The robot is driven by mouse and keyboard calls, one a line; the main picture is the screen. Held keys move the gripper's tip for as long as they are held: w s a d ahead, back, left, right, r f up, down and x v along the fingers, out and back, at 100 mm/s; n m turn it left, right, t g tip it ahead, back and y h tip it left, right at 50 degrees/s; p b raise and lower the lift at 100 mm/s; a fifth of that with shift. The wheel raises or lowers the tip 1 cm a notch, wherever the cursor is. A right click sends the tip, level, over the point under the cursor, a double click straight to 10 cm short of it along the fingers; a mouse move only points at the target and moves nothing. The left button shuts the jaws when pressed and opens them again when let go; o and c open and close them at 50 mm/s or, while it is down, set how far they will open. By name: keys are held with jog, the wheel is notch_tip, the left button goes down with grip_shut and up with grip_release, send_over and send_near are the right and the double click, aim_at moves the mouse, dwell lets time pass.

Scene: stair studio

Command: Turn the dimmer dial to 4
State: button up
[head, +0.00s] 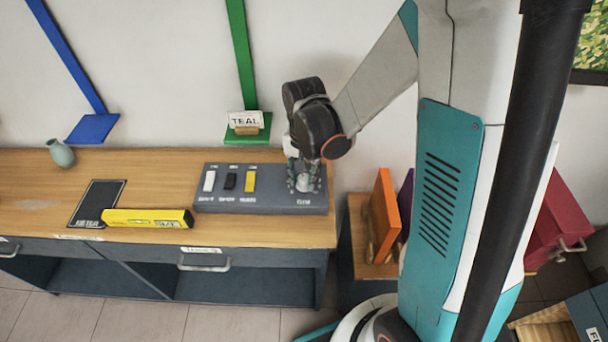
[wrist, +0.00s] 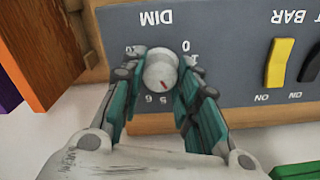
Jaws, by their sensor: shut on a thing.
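The dimmer dial (wrist: 160,70) is a round, pale knob with a red mark, on the grey control panel (wrist: 225,60). In the wrist view the mark points down and slightly right. Some numerals around the dial show upside down, and the fingers hide others, so I cannot tell which number the mark is at. My gripper (wrist: 161,78) has its teal and grey fingers on both sides of the dial and is shut on it. In the head view my gripper (head: 304,181) reaches down onto the right end of the panel, largely covering the dial.
White (head: 209,181), black (head: 230,181) and yellow (head: 250,181) switches stand left of the dial. A yellow level (head: 147,218) and a dark mat (head: 97,203) lie on the wooden bench (head: 40,190). An orange board (head: 384,216) stands right of the bench.

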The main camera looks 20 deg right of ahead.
aim_at(304, 178)
jog(key=o, duration=1.1)
notch_tip(304, 178, up, 12)
jog(key=shift+s, duration=0.1)
dwell(0.4)
jog(key=s+r+n+t, duration=0.2)
jog(key=s, duration=0.1)
jog(key=s+r+n+t, duration=0.2)
jog(key=s+r+n, duration=0.1)
jog(key=s, duration=0.1)
jog(key=s+r+n+t, duration=0.2)
jog(key=s+n+t, duration=0.1)
jog(key=s, duration=0.1)
jog(key=shift+s+r, duration=0.15)
jog(key=shift+r, duration=0.25)
